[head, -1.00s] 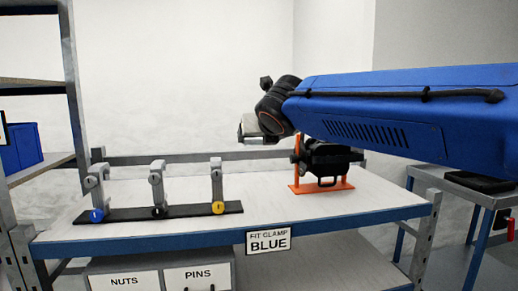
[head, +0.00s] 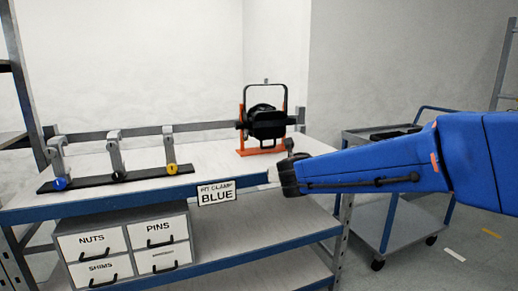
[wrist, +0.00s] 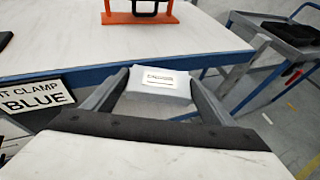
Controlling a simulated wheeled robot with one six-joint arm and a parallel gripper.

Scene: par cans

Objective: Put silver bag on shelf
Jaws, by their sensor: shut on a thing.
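My gripper (wrist: 158,92) is shut on a small pale silver-grey bag (wrist: 158,86) with a printed label, held between its two dark fingers. In the wrist view they are in front of the bench's blue front edge. A shelf rack (head: 22,105) stands at the left edge. Which shelf the task means cannot be told.
The bench top (head: 215,165) carries a clamp rail (head: 118,178) and a black lamp (head: 266,122) on an orange stand. Labelled drawers (head: 125,245) stand below. A sign (head: 216,193) hangs on the front edge. A grey cart (head: 385,150) stands at the right.

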